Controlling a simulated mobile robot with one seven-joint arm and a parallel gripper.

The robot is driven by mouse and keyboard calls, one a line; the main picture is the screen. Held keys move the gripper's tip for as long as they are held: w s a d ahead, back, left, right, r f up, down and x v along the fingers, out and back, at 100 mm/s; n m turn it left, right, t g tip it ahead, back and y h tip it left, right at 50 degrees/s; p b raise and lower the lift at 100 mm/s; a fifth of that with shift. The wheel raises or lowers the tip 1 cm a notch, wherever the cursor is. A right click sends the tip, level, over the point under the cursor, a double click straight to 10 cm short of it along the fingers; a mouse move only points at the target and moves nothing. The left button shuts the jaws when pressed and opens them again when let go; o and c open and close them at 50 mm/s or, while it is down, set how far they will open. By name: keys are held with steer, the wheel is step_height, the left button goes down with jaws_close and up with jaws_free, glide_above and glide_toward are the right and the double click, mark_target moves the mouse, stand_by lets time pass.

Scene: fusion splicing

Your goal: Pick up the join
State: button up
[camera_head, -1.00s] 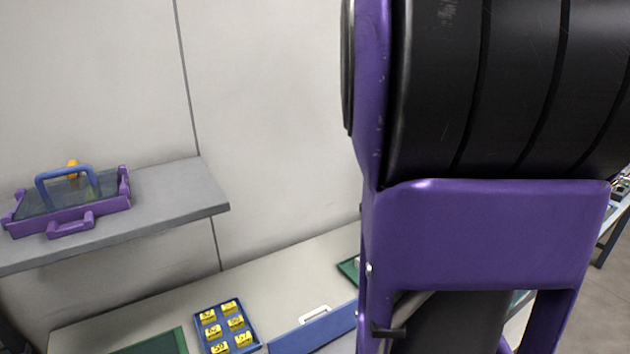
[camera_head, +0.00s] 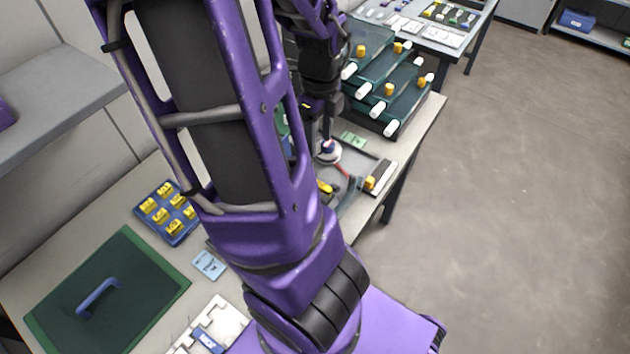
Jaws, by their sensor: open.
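My gripper (camera_head: 322,135) is a dark shape at the far end of my purple arm, pointing down over the right part of the bench. Its jaws are open, though the fingers are small and partly hidden by my arm. Just below it is a round white-and-dark item (camera_head: 328,152); I cannot tell whether they touch. A red strip (camera_head: 346,172) and a yellow-and-black tool (camera_head: 325,187) lie nearby on a grey tray (camera_head: 362,160). I cannot make out the join for certain at this size.
Stacked dark green trays (camera_head: 402,105) with white and orange knobs stand behind my gripper. Open floor (camera_head: 510,200) lies at the right.

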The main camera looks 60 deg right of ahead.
glide_above(319, 183)
step_height(319, 183, down, 9)
step_height(319, 183, down, 5)
steer(key=shift+f+b, duration=0.1)
steer(key=shift+b, duration=0.8)
jaws_close()
